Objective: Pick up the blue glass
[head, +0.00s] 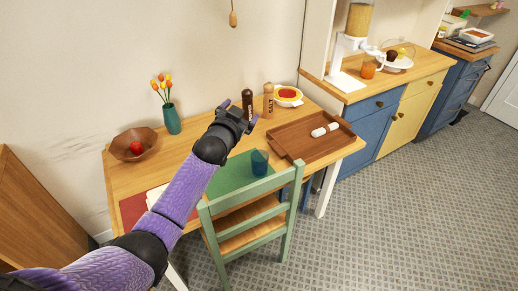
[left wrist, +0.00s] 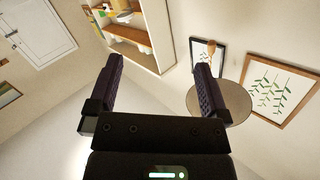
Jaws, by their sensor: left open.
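The blue glass (head: 260,162) stands upright on the green placemat (head: 232,176) near the front edge of the wooden table, just behind the green chair's backrest. My left gripper (head: 238,106) is above the table, up and to the left of the glass in the head view, apart from it. Its jaws are open and empty. In the left wrist view, the two dark fingers (left wrist: 157,85) stand wide apart and point at the walls and a shelf; the glass does not show there. My right gripper is in neither view.
Two mills (head: 268,100) and a bowl of red food (head: 288,97) stand behind. A vase of tulips (head: 171,118) and a brown bowl (head: 121,149) are at left. The green chair (head: 250,213) stands in front.

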